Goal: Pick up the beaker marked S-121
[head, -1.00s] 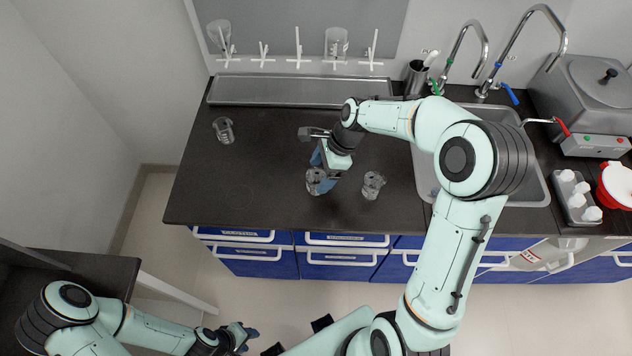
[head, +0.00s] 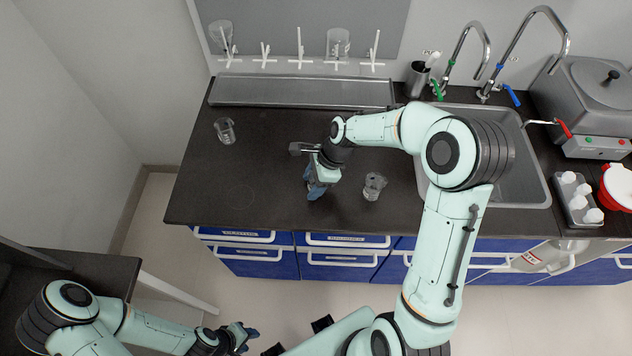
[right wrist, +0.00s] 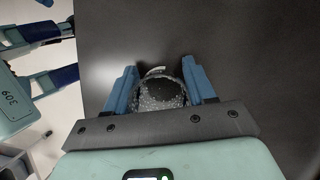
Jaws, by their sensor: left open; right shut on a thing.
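My right gripper (head: 316,190) is over the front middle of the dark counter. In the right wrist view its blue fingers (right wrist: 160,88) are shut on a clear glass beaker (right wrist: 158,93), one finger on each side. In the head view the gripper hides this beaker, and I cannot tell whether it touches the counter. A second beaker (head: 375,186) stands to the right of the gripper, and a third (head: 225,131) stands at the left of the counter. No S-121 marking is readable on any of them. My left gripper (head: 245,334) is open and empty, low in the head view, away from the counter.
A metal tray (head: 300,92) lies along the back, under a drying rack with white pegs (head: 300,48) and hung glassware. A sink (head: 500,160) with taps is at the right, beside a grey bath (head: 590,95). The counter's left front is clear.

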